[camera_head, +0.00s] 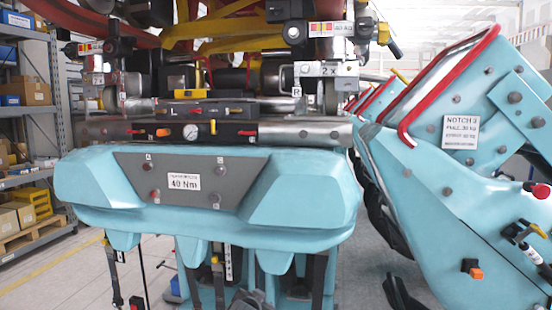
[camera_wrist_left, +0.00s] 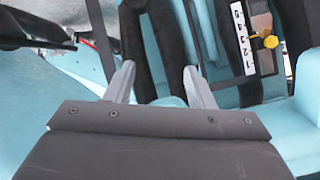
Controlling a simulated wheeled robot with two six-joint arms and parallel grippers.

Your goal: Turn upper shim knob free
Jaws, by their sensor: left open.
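A yellow knob (camera_wrist_left: 270,41) sits on a dark rail beside a white numbered strip (camera_wrist_left: 243,38), at the upper right of the left wrist view. I cannot tell whether this is the upper shim knob. My left gripper (camera_wrist_left: 158,80) is open, with nothing between its fingers. Its fingertips point toward dark padded straps and teal seat parts, to the left of the knob and apart from it in the picture. In the head view a similar numbered strip (camera_head: 228,263) hangs below the teal car front (camera_head: 100,195). My right gripper is not in view.
A grey panel with a 40 Nm label (camera_head: 184,182) is on the car front. A console (camera_head: 190,132) with a gauge and small levers stands above it. Another teal car with a red bar (camera_head: 405,130) is at the right. Shelving (camera_head: 62,100) is at the left.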

